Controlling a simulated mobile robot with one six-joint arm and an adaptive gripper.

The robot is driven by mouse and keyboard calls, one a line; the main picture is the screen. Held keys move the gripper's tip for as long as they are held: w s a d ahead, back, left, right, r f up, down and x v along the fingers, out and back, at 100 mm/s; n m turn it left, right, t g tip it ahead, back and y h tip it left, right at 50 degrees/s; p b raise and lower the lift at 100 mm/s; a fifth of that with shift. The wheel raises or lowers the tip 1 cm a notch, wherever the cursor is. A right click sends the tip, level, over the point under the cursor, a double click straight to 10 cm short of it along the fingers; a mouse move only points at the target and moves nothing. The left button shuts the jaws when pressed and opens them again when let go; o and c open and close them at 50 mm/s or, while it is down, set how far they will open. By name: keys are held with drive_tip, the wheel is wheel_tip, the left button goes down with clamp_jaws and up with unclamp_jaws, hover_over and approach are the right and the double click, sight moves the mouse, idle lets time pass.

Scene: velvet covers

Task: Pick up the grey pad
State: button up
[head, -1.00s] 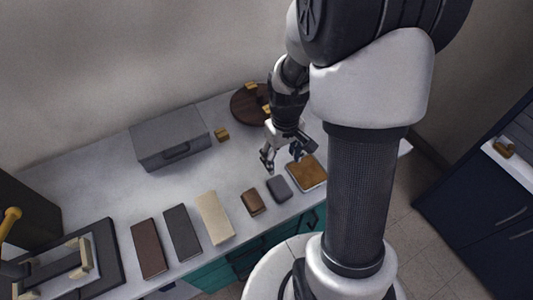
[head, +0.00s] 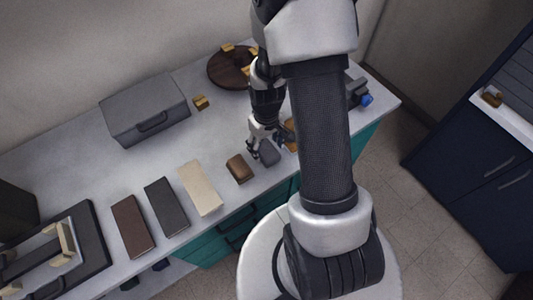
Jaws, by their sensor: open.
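A small dark grey pad (head: 269,153) lies on the pale worktop near its front edge, just right of a small brown block. My gripper (head: 264,149) is open and points down right at the pad, its fingers on the pad's far side in this view. The fingers cover part of the pad, and I cannot tell whether they touch it. Nothing shows between the fingers except the pad's edge. A larger dark grey slab (head: 166,207) lies further left.
The small brown block (head: 239,168), a beige slab (head: 200,188) and a brown slab (head: 131,226) line the front. My arm partly hides an orange-brown item (head: 291,133). A grey case (head: 145,108) and round dark board (head: 232,68) stand behind. The middle worktop (head: 190,140) is clear.

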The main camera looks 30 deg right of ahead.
sight(267, 150)
wheel_tip(267, 150, down, 3)
drive_tip(key=shift+b, duration=0.4)
drive_tip(key=shift+c, duration=0.2)
drive_tip(key=c, duration=0.8)
drive_tip(key=shift+o, duration=0.2)
drive_tip(key=shift+r, duration=0.1)
wheel_tip(267, 150, up, 20)
drive_tip(key=p, duration=0.7)
